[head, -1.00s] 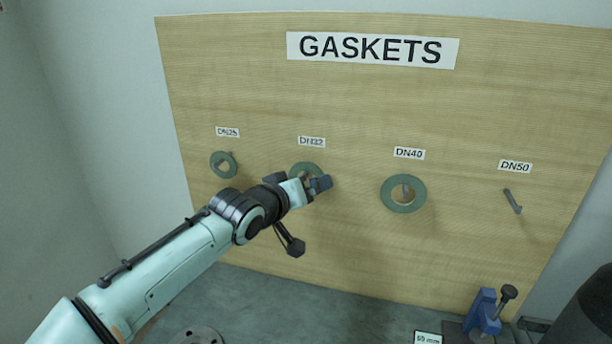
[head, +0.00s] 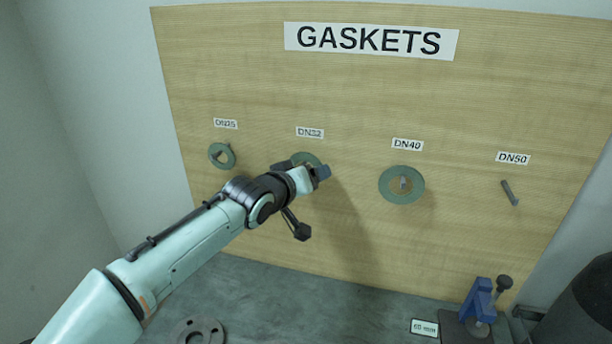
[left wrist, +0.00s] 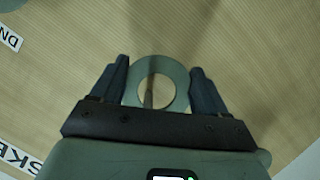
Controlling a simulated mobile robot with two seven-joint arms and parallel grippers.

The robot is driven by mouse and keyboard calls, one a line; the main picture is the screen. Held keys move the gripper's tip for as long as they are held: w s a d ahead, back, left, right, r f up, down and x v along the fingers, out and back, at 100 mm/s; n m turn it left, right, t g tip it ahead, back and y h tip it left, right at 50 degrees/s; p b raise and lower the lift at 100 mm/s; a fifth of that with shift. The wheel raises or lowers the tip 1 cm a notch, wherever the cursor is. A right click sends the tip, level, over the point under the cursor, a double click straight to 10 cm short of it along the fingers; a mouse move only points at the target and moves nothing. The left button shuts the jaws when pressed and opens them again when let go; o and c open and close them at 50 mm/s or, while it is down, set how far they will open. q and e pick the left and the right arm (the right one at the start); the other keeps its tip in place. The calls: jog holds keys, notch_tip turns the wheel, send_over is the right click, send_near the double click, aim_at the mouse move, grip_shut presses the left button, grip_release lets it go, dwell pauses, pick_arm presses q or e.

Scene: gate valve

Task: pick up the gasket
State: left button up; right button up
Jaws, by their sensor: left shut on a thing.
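My left gripper (head: 304,168) is at the DN32 place on the board, shut on the DN32 gasket (head: 308,157), a flat green ring. The gripper hides most of the ring in the head view. In the left wrist view the gasket (left wrist: 157,63) lies between the two dark fingers of the left gripper (left wrist: 158,85), one on either side of its rim. A thin peg (left wrist: 149,92) shows through the ring's hole. My right gripper is not in view.
The wooden board (head: 230,60) carries a GASKETS sign (head: 370,40). A DN25 gasket (head: 229,160) and a larger DN40 gasket (head: 383,190) hang on either side. The DN50 peg (head: 510,193) is bare. A blue clamp-like tool (head: 478,300) and a flanged disc (head: 183,333) are below.

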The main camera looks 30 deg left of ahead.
pick_arm(q)
jog(key=s+r+b, duration=0.1)
jog(key=s+b, duration=0.3)
jog(key=s, duration=1.4)
jog(key=shift+d+r+b, duration=0.15)
jog(key=shift+d+b, duration=0.2)
jog(key=shift+b, duration=0.05)
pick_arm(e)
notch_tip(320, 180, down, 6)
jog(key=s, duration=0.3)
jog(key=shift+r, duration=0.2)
